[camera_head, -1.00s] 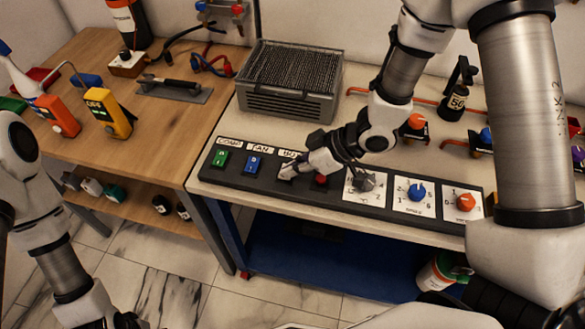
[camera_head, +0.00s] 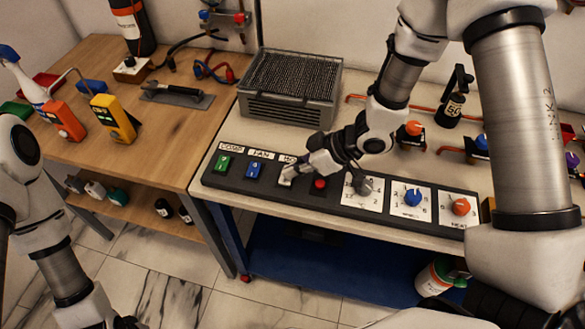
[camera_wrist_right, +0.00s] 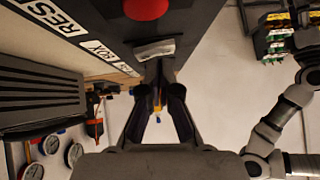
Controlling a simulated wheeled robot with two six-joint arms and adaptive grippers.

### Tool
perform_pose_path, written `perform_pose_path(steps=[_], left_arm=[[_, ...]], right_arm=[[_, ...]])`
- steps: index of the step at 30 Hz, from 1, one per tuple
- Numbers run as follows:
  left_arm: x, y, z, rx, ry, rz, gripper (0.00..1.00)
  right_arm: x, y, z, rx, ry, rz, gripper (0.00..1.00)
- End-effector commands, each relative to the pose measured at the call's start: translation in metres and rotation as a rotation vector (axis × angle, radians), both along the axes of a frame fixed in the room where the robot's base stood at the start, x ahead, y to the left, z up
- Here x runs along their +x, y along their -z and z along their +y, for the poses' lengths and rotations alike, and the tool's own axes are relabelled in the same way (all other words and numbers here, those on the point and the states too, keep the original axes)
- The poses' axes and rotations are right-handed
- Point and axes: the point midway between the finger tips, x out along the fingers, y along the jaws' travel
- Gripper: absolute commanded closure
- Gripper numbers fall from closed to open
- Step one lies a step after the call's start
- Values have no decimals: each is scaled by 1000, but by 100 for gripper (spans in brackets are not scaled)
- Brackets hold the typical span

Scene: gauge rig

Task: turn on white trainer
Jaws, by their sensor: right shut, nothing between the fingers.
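A black control panel (camera_head: 262,186) lies along the front edge of the pale bench. It carries a green switch (camera_head: 223,163), a blue switch (camera_head: 254,170) and a white switch (camera_head: 285,180), each under a label, with a red button (camera_head: 319,184) to their right. My right gripper (camera_head: 292,172) is shut and empty, its tips at the white switch and partly covering it and its label. In the right wrist view the joined fingertips (camera_wrist_right: 158,72) point at the pale switch (camera_wrist_right: 155,49); I cannot tell contact or which way it is tipped. Only links of my left arm show.
Right of the button are grey, blue (camera_head: 412,197) and orange (camera_head: 460,207) knobs on white plates. A grey ribbed heater-like box (camera_head: 291,100) stands behind the panel. A wooden bench with orange and yellow meters (camera_head: 113,117) is at left.

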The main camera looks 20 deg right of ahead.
Motion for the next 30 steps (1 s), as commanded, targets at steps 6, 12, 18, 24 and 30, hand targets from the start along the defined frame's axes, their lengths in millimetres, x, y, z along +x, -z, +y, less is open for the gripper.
perform_pose_path(steps=[6, 12, 18, 24, 30], left_arm=[[0, -4, 0, 0, 0, 0, 34], [0, -6, 0, 0, 0, 0, 34], [0, -36, 0, 0, 0, 0, 34], [0, -41, 0, 0, 0, -1, 34], [0, -47, 0, 0, 0, 0, 34]], right_arm=[[3, -1, -2, 0, 0, 0, 100], [2, -3, -2, 0, 0, 0, 100], [2, -32, 1, 0, 3, 0, 100], [-11, -61, -13, 6, 12, -3, 100], [-33, -95, -37, 6, 11, -2, 100]])
